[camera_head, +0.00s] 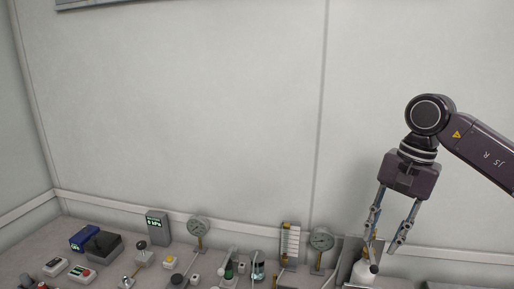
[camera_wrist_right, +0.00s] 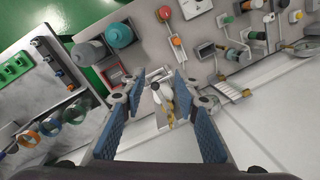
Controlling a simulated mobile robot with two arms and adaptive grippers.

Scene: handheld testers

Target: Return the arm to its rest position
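My right gripper (camera_head: 381,245) hangs fingers down at the right of the head view, its arm coming in from the right edge. Its two fingers are spread apart. In the right wrist view, the open gripper (camera_wrist_right: 158,84) shows blue finger pads with a gap between them. A small white device (camera_head: 365,272) with a dark tip stands below the fingers in the head view. In the wrist view a white and yellow item (camera_wrist_right: 167,98) shows in the gap, farther off; whether a finger touches it I cannot tell. My left gripper is not in view.
Several testers crowd the bench along the bottom of the head view, including a round gauge (camera_head: 198,227), another gauge (camera_head: 321,239), a blue box (camera_head: 84,238) and a grey display box (camera_head: 158,226).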

